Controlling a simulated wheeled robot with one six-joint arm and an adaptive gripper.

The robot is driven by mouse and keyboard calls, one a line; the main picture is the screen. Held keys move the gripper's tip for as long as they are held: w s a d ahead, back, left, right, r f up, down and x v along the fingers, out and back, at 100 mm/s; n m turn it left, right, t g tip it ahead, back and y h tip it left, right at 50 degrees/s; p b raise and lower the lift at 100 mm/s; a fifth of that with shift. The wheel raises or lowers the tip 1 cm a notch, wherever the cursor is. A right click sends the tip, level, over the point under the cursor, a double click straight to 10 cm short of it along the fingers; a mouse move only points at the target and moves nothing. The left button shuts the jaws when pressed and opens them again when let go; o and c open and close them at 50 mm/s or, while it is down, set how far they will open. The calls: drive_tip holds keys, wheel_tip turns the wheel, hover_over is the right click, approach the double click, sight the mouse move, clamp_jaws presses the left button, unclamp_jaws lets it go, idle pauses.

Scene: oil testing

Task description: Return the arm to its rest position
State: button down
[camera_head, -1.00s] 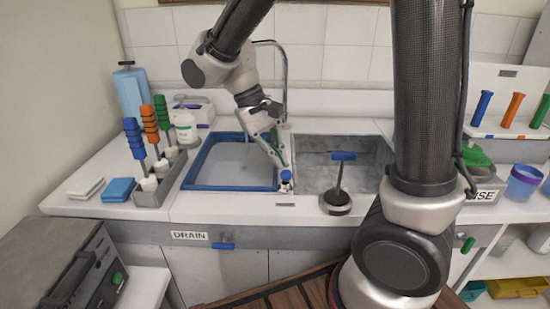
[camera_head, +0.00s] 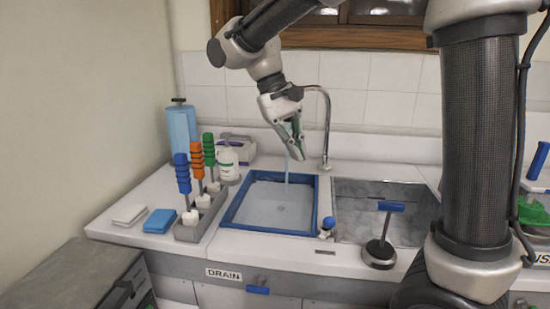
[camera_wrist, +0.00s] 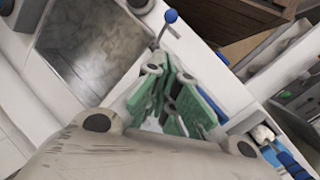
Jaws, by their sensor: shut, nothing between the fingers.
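My gripper (camera_head: 297,153) is shut and empty in the head view, raised above the back right part of the blue-rimmed basin (camera_head: 228,215). My arm comes down to it from the top. In the wrist view the green-padded fingers (camera_wrist: 172,122) are close together with nothing between them. A small blue-topped knob (camera_head: 328,223) stands on the counter between the two basins, apart from my gripper. A blue ball on a thin stem (camera_wrist: 170,16) shows beyond the fingers in the wrist view.
A metal sink (camera_head: 350,200) lies to the right, with a blue-handled tool (camera_head: 380,250) at its front. A tap (camera_head: 327,110) rises behind. A rack (camera_head: 190,233) holds coloured-handled brushes at left, near a white bottle (camera_head: 228,165) and a blue container (camera_head: 181,130).

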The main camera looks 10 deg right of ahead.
drive_tip(key=s+d+f+t+y, duration=0.2)
drive_tip(key=s+d+t, duration=0.5)
drive_tip(key=s+d, duration=0.8)
drive_tip(key=d+y, duration=0.1)
drive_tip(key=d, duration=0.1)
drive_tip(key=shift+d+m+y, duration=0.3)
drive_tip(key=shift+d+y, duration=0.05)
drive_tip(key=shift+y, duration=0.05)
drive_tip(key=shift+a, duration=0.1)
idle(2.8)
